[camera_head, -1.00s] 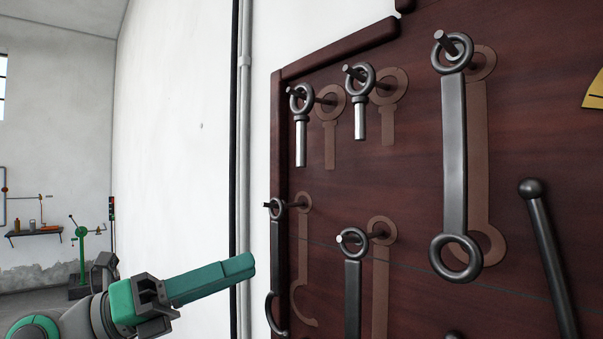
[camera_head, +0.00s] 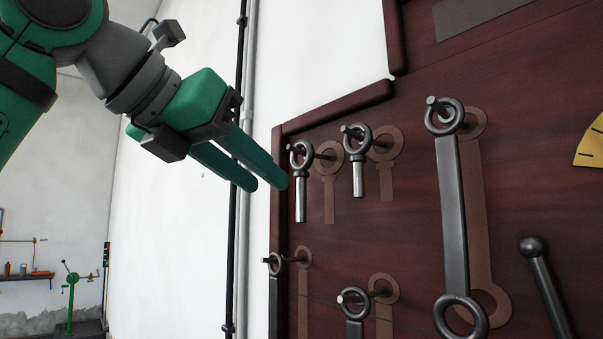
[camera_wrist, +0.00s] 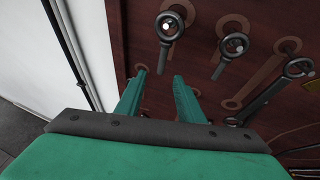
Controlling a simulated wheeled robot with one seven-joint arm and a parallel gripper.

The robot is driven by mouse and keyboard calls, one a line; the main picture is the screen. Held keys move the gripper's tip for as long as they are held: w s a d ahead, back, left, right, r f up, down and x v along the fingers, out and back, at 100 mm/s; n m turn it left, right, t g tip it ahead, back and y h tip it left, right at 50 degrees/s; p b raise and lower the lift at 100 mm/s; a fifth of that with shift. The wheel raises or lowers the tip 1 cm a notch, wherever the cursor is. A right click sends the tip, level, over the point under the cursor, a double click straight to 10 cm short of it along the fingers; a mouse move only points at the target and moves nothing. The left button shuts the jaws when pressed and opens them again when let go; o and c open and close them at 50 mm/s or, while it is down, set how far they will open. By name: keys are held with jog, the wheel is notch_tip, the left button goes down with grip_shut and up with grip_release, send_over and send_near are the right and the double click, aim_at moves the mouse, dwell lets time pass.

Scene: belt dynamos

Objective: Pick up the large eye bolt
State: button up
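Two steel eye bolts hang ring-up on pegs at the upper left of the dark red tool board. The left one (camera_head: 301,190) looks slightly longer than the right one (camera_head: 358,180), so I take it as the large eye bolt. Both also show in the wrist view, left (camera_wrist: 164,55) and right (camera_wrist: 219,70). My gripper (camera_head: 266,184) is open and empty, its green fingers apart, just left of the left eye bolt in the head view. In the wrist view the gripper (camera_wrist: 159,75) points at the board, with that bolt's shank beyond the gap between the fingertips.
The tool board (camera_head: 410,240) has a raised wooden rim (camera_head: 340,107) along its upper left. A long ring spanner (camera_head: 455,220), smaller ringed tools (camera_head: 355,300) and a ball-ended bar (camera_head: 545,290) hang nearby. Dark pipes (camera_head: 235,160) run down the white wall left of the board.

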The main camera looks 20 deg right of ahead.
aim_at(298, 203)
jog(key=shift+r+x, duration=0.1)
jog(key=shift+x, duration=2.55)
jog(key=shift+r+x, duration=0.15)
jog(key=shift+x, duration=2.55)
jog(key=shift+s+d, duration=0.1)
jog(key=shift+d, duration=0.05)
grip_shut()
